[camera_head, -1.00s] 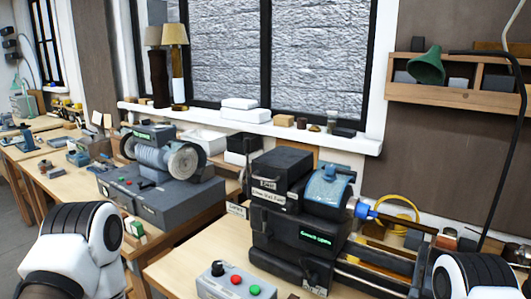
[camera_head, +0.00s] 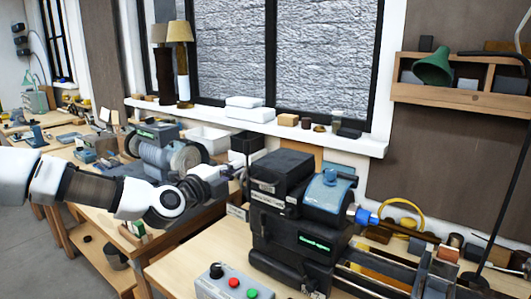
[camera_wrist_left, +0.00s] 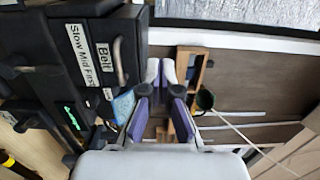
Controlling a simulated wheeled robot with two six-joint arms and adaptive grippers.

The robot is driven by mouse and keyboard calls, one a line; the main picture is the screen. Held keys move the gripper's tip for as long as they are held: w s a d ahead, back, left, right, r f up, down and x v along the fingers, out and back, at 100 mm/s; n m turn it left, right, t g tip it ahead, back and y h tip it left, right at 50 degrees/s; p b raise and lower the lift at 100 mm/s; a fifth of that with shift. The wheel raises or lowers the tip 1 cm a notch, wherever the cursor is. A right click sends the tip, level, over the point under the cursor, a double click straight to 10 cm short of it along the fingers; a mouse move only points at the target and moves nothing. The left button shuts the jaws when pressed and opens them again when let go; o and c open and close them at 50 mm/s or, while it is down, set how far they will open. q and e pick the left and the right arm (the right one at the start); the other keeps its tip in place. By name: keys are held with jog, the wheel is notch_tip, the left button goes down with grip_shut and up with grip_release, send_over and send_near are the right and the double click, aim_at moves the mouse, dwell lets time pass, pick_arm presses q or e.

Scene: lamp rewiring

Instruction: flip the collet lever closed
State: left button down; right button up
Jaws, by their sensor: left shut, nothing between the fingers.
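The black lathe headstock (camera_head: 290,225) stands on the front bench, with a blue cover (camera_head: 328,190) on top and a blue collar (camera_head: 366,217) at its right end. A thin dark upright piece (camera_head: 247,160) at the headstock's left end may be the collet lever; I cannot tell its position. My left gripper (camera_head: 232,176) is shut and empty, just left of the headstock's upper part; whether it touches is unclear. In the left wrist view, its fingers (camera_wrist_left: 165,75) lie together, right of the headstock's labelled face (camera_wrist_left: 90,45). My right gripper is out of view.
A grey control box (camera_head: 228,284) with red and green buttons sits at the front. A bench grinder (camera_head: 160,150) stands behind my left arm. A yellow ring (camera_head: 403,208) and small parts lie right of the headstock. The window sill (camera_head: 300,133) runs behind.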

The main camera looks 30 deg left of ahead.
aim_at(247, 167)
pick_arm(q)
jog(key=w+p, duration=0.1)
jog(key=w, duration=0.8)
jog(key=shift+w+d+r, duration=0.1)
jog(key=shift+w+d, duration=0.05)
jog(key=shift+w, duration=0.1)
jog(key=a+p, duration=0.1)
jog(key=w+a+p, duration=0.1)
jog(key=a, duration=0.1)
jog(key=shift+w+a, duration=0.15)
jog(key=shift+w, duration=0.05)
jog(key=shift+a, duration=0.5)
jog(key=shift+w+d+f, duration=0.1)
jog(key=shift+d+f, duration=0.1)
jog(key=shift+d, duration=0.05)
